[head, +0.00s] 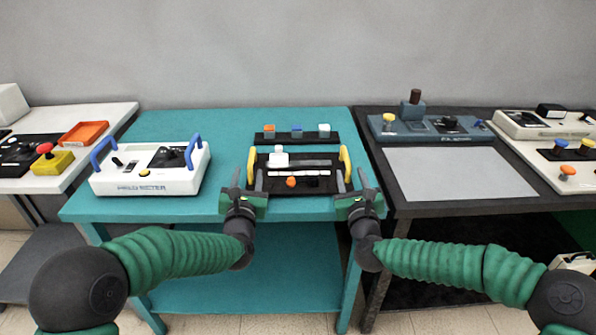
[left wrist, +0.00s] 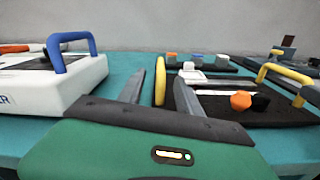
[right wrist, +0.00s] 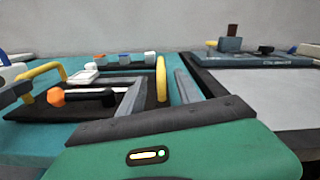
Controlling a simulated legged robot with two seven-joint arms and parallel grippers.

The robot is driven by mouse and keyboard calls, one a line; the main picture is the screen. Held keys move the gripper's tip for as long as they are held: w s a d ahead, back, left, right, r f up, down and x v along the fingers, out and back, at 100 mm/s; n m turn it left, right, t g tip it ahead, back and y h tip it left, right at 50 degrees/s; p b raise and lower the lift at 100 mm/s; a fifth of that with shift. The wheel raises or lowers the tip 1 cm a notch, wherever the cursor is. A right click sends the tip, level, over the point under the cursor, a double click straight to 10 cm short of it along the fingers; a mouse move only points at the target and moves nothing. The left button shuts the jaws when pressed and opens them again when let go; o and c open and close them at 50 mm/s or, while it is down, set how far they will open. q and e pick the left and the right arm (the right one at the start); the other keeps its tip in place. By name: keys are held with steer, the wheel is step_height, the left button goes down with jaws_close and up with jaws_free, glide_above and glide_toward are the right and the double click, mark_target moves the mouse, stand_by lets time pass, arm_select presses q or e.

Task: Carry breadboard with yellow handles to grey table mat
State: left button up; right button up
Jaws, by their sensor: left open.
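The black breadboard (head: 318,168) with yellow handles lies flat on the teal table in the head view. It bears a white block and an orange knob. Its left handle (left wrist: 160,80) stands between the spread fingers of my left gripper (head: 247,180), which is open. Its right handle (right wrist: 161,78) stands between the spread fingers of my right gripper (head: 352,180), also open. Gaps show beside both handles; I cannot tell whether any finger touches. The grey table mat (head: 455,172) lies bare on the dark table to the right.
A white device with blue handles (head: 150,184) stands left of the breadboard. A black strip with coloured blocks (head: 297,137) lies behind it. A blue-grey device (head: 428,128) stands behind the mat. White devices (head: 560,155) sit at far right. A narrow gap separates the tables.

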mark_target(252, 153)
arm_select(q)
steer(key=w, duration=0.9)
steer(key=shift+w+a, duration=0.1)
steer(key=shift+w, duration=0.3)
arm_select(e)
steer(key=w, duration=0.9)
steer(key=shift+w+a, duration=0.1)
steer(key=shift+w, duration=0.3)
arm_select(q)
steer(key=shift+c, duration=0.4)
arm_select(e)
steer(key=shift+c, duration=0.4)
arm_select(q)
jaws_close()
arm_select(e)
jaws_close()
